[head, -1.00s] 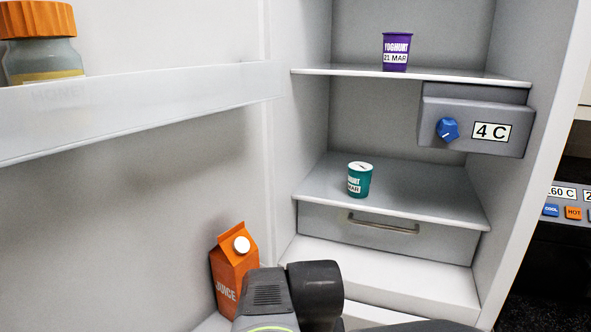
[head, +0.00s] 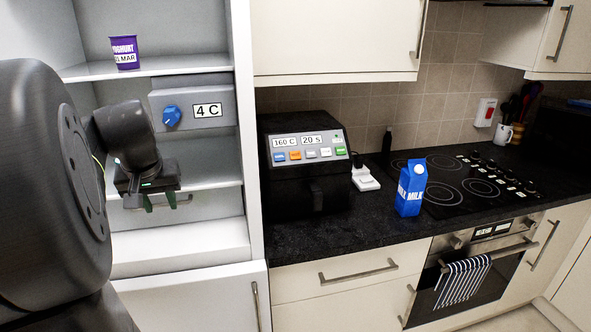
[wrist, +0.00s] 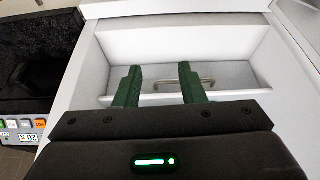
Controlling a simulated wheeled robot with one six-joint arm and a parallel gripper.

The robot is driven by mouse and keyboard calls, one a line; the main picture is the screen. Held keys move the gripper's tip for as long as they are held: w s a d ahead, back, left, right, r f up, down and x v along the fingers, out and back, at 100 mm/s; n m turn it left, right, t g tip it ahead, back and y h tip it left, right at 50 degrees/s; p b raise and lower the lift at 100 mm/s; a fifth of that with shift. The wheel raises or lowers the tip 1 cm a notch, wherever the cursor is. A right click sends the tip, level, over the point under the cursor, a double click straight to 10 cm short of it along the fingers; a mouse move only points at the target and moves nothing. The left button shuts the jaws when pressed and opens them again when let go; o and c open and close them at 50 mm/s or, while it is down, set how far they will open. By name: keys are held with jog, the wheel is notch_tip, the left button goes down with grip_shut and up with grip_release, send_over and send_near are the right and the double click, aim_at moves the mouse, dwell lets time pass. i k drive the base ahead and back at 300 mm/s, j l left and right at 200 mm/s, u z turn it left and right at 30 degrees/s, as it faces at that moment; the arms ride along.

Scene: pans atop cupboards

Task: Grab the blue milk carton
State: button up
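The blue milk carton (head: 411,188) stands upright on the black worktop, right of the black air-fryer-like appliance and at the near left edge of the hob. My gripper (head: 161,206) is at the left, in front of the open fridge shelves, well apart from the carton. In the wrist view my gripper (wrist: 155,86) shows two green fingers spread apart with nothing between them. Behind them is the fridge drawer with its handle (wrist: 178,84). The carton is not in the wrist view.
The black appliance (head: 305,195) with buttons and a white socket block (head: 364,178) stand on the worktop (head: 345,228) left of the carton. The hob (head: 480,180) lies to its right. A purple yoghurt pot (head: 125,53) is on the fridge's upper shelf. Cupboards (head: 335,42) hang above.

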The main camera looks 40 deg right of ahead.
aim_at(414, 176)
jog(key=k+l+z, duration=0.1)
jog(key=l, duration=1.05)
jog(key=k+l, duration=0.1)
jog(key=l, duration=1.05)
jog(key=k+l+z, duration=0.15)
jog(key=l, duration=1)
